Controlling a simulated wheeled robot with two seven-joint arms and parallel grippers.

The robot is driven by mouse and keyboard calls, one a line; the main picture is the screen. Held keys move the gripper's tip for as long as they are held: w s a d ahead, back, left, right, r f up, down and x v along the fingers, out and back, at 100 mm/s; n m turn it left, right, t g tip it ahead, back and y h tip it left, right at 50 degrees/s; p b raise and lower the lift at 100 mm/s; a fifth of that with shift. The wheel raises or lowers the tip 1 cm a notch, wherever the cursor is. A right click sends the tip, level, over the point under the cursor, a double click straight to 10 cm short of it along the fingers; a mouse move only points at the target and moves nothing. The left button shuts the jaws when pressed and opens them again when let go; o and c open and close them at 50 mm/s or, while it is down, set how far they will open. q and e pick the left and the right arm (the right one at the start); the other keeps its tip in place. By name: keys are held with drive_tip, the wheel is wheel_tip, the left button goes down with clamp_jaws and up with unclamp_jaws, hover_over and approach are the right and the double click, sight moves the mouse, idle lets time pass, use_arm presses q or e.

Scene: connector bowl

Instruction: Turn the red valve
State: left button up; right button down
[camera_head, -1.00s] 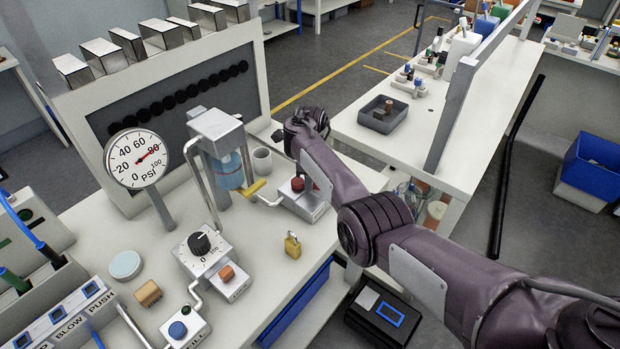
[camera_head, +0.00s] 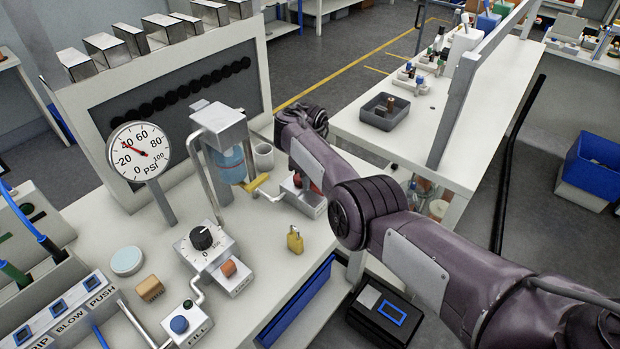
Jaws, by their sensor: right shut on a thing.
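The red valve (camera_head: 314,187) sits on a small white box at the right part of the bench, largely covered by my right arm. My right gripper (camera_head: 298,176) is at the valve, shut on it; its fingers are mostly hidden behind my purple arm. The round pressure gauge (camera_head: 139,152) at the left has its red needle pointing up and left, near 40. My left gripper is not in view.
A metal-framed unit with a blue vessel (camera_head: 229,163) and a yellow handle (camera_head: 256,184) stands left of the valve. The bench front has bare room.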

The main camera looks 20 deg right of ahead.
drive_tip(key=c, duration=1.4)
unclamp_jaws()
drive_tip(key=shift+o, duration=0.2)
wheel_tip(320, 180, up, 8)
drive_tip(key=shift+f, duration=0.15)
